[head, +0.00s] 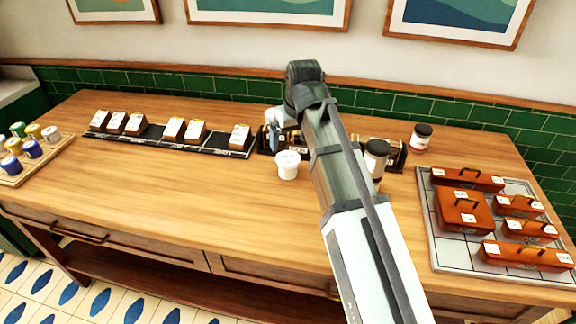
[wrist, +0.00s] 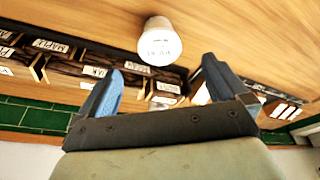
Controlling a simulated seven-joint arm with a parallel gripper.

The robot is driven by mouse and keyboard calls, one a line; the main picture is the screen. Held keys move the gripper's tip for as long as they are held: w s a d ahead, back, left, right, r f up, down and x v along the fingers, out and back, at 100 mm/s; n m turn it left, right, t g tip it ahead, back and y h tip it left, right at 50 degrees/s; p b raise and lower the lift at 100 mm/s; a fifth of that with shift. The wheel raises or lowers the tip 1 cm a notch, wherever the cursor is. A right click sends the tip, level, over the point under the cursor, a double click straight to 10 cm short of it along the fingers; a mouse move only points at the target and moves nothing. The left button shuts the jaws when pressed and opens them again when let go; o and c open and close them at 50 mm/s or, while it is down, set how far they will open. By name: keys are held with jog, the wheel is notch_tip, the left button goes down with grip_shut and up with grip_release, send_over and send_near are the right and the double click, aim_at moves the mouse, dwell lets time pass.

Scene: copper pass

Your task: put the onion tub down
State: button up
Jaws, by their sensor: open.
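A small white tub (head: 287,165) stands upright on the wooden table, in front of the dark rack near the middle. In the wrist view the white tub (wrist: 160,45) shows a label too blurred to read surely, so I cannot confirm it is the onion tub. My gripper (wrist: 158,78) is open, with its blue-grey fingers spread and nothing between them. The tub lies beyond the fingertips, apart from them. In the head view my gripper (head: 273,138) is just behind and left of the tub, partly hidden by my arm.
A long dark rack (head: 165,140) with labelled blocks runs along the back left. A dark-lidded jar (head: 376,158) stands right of my arm, another jar (head: 421,138) behind it. A tray (head: 440,255) of brown cases is at right. The front left table is clear.

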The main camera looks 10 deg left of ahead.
aim_at(288, 158)
jog(key=x, duration=0.8)
jog(key=shift+w+x, duration=0.2)
jog(key=shift+x, duration=0.85)
jog(key=shift+w+x, duration=0.25)
jog(key=shift+x, duration=0.8)
jog(key=shift+w+a+f, duration=0.1)
jog(key=shift+a+f, duration=0.05)
jog(key=shift+f, duration=0.35)
jog(key=shift+c, duration=0.2)
jog(key=c, duration=1.1)
jog(key=shift+c, duration=0.2)
jog(key=shift+r, duration=0.1)
